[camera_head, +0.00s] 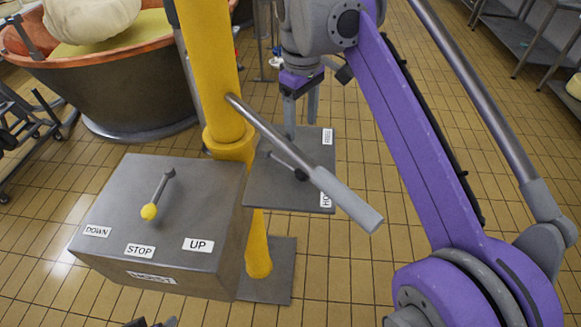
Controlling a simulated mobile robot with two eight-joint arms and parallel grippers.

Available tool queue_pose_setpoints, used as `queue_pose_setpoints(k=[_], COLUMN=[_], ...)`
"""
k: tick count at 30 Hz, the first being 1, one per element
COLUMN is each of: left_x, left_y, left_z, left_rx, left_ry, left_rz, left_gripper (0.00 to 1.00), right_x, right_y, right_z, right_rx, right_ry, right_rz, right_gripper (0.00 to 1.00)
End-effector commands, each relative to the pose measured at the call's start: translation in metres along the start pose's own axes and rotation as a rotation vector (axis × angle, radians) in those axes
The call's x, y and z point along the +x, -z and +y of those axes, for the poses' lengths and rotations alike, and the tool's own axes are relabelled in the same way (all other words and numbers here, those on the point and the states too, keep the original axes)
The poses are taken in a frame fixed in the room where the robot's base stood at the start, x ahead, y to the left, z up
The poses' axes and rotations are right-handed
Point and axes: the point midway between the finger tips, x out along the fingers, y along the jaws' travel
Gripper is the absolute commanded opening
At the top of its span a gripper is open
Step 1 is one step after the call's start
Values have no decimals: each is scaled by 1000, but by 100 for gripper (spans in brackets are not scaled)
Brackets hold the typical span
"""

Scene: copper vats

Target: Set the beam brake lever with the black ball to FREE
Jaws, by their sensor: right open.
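The beam brake lever (284,163) is a thin grey rod with a black ball (300,174) at its end. It lies over a dark grey plate (262,190) beside the yellow post, and its ball points right and toward me. The plate's right edge has a FREE label (327,136) at the far end and a partly covered HOLD label (325,200) at the near end. The ball is nearer HOLD. My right gripper (302,108) is open, fingers down, beyond the ball near the plate's far edge, apart from the ball. Only a dark tip of what seems my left gripper (150,322) shows.
A thick grey bar with a light grip (345,200) slants from the yellow post (212,70) across the plate, close by the ball. Left is a hoist box (200,195) with a yellow-ball lever and DOWN, STOP, UP labels. A copper vat (120,85) stands behind.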

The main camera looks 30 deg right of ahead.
Motion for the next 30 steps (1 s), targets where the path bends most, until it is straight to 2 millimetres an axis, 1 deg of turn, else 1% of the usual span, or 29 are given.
queue_pose_setpoints(k=[5, 15, 21, 25, 30], left_x=[4, 13, 16, 17, 17], left_y=[-3, -10, -12, -12, -13], left_z=[0, 0, 0, 0, 0], left_rx=[0, 0, 0, 0, 0], left_ry=[0, 0, 0, 0, 0], left_rz=[-2, -6, -7, -8, -8], left_gripper=[69, 69, 69, 69, 69], right_x=[23, 97, 132, 146, 152], right_y=[0, 0, 0, 0, 0], right_z=[-1, -2, -2, -2, -2], right_rx=[0, 0, 0, 0, 0], right_ry=[0, 0, 0, 0, 0], right_rz=[0, 0, 0, 1, 1], right_gripper=[69, 69, 69, 69, 69])
